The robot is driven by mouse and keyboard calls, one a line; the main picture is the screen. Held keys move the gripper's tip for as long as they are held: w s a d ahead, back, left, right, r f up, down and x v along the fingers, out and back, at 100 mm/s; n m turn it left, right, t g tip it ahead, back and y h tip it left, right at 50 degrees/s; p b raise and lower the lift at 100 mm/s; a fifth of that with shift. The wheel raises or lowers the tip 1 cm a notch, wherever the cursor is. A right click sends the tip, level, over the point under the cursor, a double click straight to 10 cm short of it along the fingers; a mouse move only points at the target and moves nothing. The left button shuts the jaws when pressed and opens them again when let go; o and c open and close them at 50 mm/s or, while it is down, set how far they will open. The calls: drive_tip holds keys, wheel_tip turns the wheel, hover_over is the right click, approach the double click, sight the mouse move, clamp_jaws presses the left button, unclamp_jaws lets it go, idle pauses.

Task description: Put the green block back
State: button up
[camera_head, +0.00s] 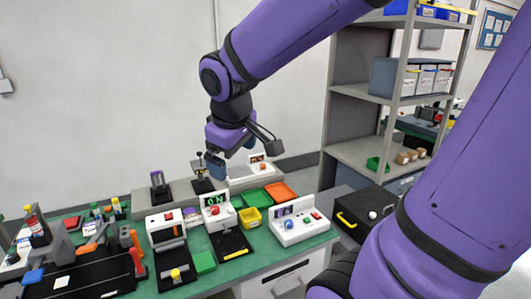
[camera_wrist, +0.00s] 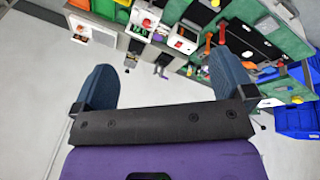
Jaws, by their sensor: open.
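My gripper (camera_head: 217,163) hangs above the back of the bench, over the grey ledge and well apart from the green piece. In the wrist view my gripper (camera_wrist: 163,82) has its two dark blue fingers wide apart with nothing between them. I cannot make out the green block with certainty in the wrist view.
The green bench (camera_head: 320,241) is crowded. A fixture with a lit display (camera_head: 217,212), a white box with buttons (camera_head: 298,222), a yellow bin (camera_head: 250,217), a green tray (camera_head: 257,199) and an orange tray (camera_head: 281,191) stand on it. A shelf rack (camera_head: 363,95) is at the right.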

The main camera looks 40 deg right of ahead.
drive_tip(key=s+a+r+m+t+y, duration=0.15)
drive_tip(key=s+r+m, duration=0.25)
drive_tip(key=s, duration=0.7)
drive_tip(key=n+g, duration=0.5)
drive_tip(key=n, duration=1)
hover_over(202, 261)
drive_tip(key=shift+y, duration=0.35)
drive_tip(key=f, duration=4.2)
drive_tip(key=shift+s+a+f, duration=0.2)
drive_tip(key=shift+w+d+f, duration=0.1)
drive_tip(key=shift+w+f, duration=0.05)
drive_tip(key=shift+f, duration=1.4)
drive_tip(key=shift+w+d+f, duration=0.1)
drive_tip(key=shift+f, duration=1.4)
drive_tip(key=shift+c, duration=0.5)
